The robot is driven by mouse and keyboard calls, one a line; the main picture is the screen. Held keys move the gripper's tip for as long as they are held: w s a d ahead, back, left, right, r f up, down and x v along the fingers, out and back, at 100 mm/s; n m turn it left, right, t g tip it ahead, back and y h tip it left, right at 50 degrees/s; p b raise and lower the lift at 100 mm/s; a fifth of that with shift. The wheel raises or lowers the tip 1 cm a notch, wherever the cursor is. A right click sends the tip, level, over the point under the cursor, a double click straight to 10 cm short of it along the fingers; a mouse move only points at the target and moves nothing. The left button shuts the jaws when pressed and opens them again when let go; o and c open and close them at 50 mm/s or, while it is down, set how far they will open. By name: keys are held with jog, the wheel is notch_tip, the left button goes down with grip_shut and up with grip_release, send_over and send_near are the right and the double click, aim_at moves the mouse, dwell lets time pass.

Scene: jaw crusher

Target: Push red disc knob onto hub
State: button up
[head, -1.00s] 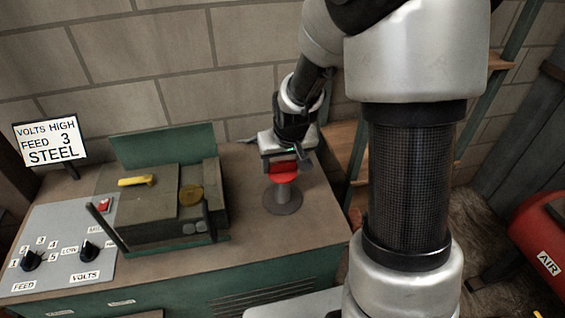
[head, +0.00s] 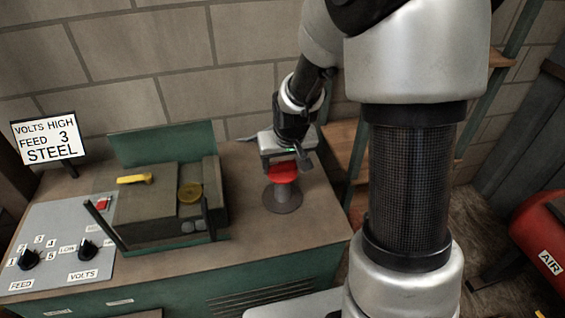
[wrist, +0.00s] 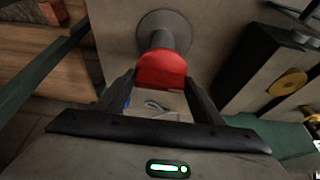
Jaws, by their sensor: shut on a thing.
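The red disc knob (head: 284,173) is at the top of a grey post (head: 283,192) with a round flared base on the bench, right of the crusher. My gripper (head: 287,163) is above it, pointing down. In the wrist view the red knob (wrist: 161,69) lies between the fingertips (wrist: 159,82), which are shut on it. The knob covers the post's upper end, so I cannot tell whether it is seated or only touching. No other part is clearly marked as a hub.
A control panel (head: 62,248) with dials is further left. The bench's right edge is close to the post. A red air tank (head: 540,235) is at far right.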

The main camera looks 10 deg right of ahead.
jog(key=shift+f, duration=0.25)
jog(key=o, duration=1)
jog(key=shift+o, duration=0.2)
jog(key=shift+r, duration=0.1)
jog(key=p+v, duration=0.2)
jog(key=v, duration=1.5)
jog(key=shift+r+p, duration=0.25)
jog(key=shift+p, duration=0.05)
jog(key=s+r+t+p, duration=0.1)
jog(key=s+r+p, duration=0.9)
jog(key=s+r, duration=0.6)
jog(key=shift+r, duration=0.75)
